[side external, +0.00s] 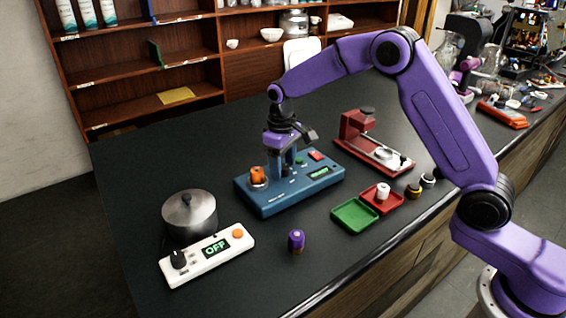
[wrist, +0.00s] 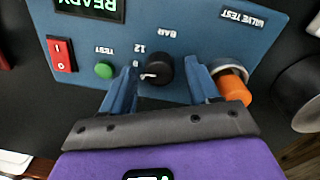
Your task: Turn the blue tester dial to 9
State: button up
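The blue tester (side external: 275,207) sits on the dark counter, and its panel (wrist: 195,40) fills the upper wrist view. The black dial (wrist: 159,69) stands on the panel below the BAR label; its white pointer points left in the picture. A "12" is printed at its upper left; another number near the left finger is partly hidden. My gripper (wrist: 160,82) is open, with one blue finger on each side of the dial and a visible gap on both sides. In the side external view my gripper (side external: 288,163) points down over the tester and hides the dial.
An orange knob (wrist: 234,88) on a metal fitting is close to the right finger. A green TEST button (wrist: 104,70), a red switch (wrist: 62,54) and a READY display (wrist: 92,8) are left. A pot (side external: 190,213) and white OFF unit (side external: 230,240) stand front left.

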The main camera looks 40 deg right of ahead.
notch_tip(320, 180, up, 17)
jog(key=shift+s+a+r, duration=0.2)
jog(key=shift+a, duration=0.15)
dwell(0.3)
dwell(0.4)
